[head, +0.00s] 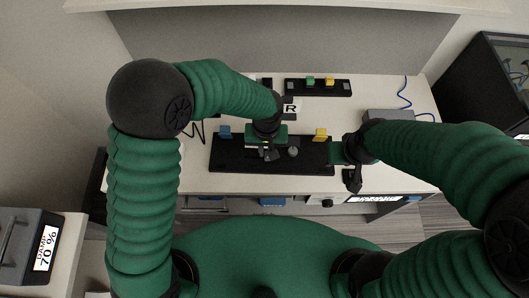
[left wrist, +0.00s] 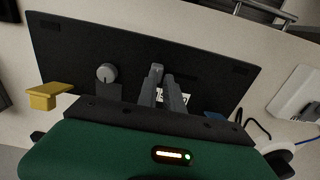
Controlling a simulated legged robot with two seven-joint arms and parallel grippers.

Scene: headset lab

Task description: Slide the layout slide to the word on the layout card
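A black panel (head: 225,160) lies on the white table, with a blue tab (head: 224,131), a yellow tab (head: 320,134) and a grey knob (head: 293,151). My left gripper (head: 268,153) is over its middle, left of the knob. In the left wrist view its two grey fingers (left wrist: 164,80) are close together over the panel (left wrist: 215,75); a small white patch shows by them. Whether they hold anything is unclear. A white card with a letter R (head: 290,108) stands behind, partly hidden by my left arm. My right gripper (head: 352,178) is by the panel's right end, fingers unclear.
A second black board (head: 318,88) with green and yellow tabs lies at the back. A grey box (head: 389,115) and blue cable (head: 405,95) are at the back right. A device reading DAMP 70 % (head: 28,248) stands far left. Clear table shows right of the second board.

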